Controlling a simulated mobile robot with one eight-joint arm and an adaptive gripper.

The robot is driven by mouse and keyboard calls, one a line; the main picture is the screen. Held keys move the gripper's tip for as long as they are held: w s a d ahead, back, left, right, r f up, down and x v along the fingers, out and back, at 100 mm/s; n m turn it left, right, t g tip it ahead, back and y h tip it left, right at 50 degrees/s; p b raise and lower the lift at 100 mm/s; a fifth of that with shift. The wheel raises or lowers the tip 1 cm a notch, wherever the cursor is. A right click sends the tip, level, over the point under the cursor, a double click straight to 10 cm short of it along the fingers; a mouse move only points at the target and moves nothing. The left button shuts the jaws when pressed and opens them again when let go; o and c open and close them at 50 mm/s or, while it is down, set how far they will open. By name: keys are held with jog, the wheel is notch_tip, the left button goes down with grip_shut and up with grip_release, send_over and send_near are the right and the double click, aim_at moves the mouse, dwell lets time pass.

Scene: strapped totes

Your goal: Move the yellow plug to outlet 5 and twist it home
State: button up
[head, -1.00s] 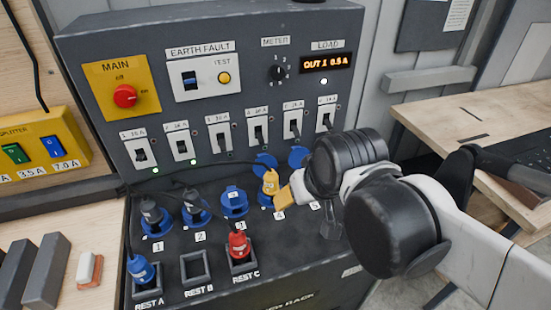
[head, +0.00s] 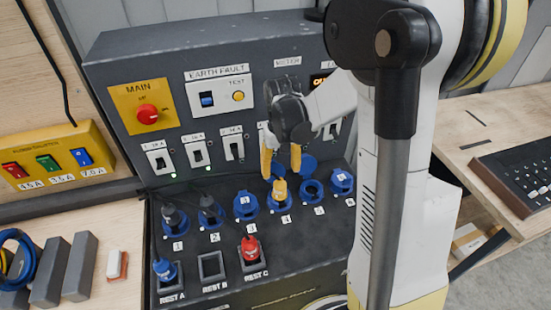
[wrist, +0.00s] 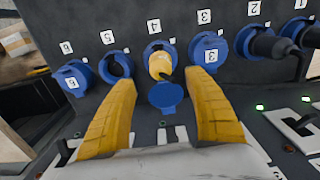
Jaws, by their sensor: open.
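The yellow plug (head: 279,190) stands in outlet 4, whose blue lid is open. It also shows in the wrist view (wrist: 160,64), between my two fingers and beyond their tips. Outlet 5 (head: 312,192) is just to its right in the head view, with an empty dark socket; in the wrist view outlet 5 (wrist: 117,65) lies left of the plug. My gripper (head: 281,170) is open, its yellow fingers pointing down behind and above the plug, with nothing held. Whether a fingertip touches the plug cannot be told.
Outlet 6 (head: 341,181) and outlet 3 (head: 246,205) have closed blue lids. Dark plugs sit in outlets 1 (head: 174,220) and 2 (head: 211,212). A red plug (head: 250,248) and a blue plug (head: 164,269) stand in rests; REST B (head: 211,267) is empty. Breaker switches line the panel behind.

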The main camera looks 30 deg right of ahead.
aim_at(281, 180)
notch_tip(281, 180, down, 8)
jog(key=shift+f+b, duration=0.2)
jog(key=shift+b, duration=0.55)
grip_shut()
jog(key=shift+n+b, duration=0.6)
jog(key=shift+n, duration=1)
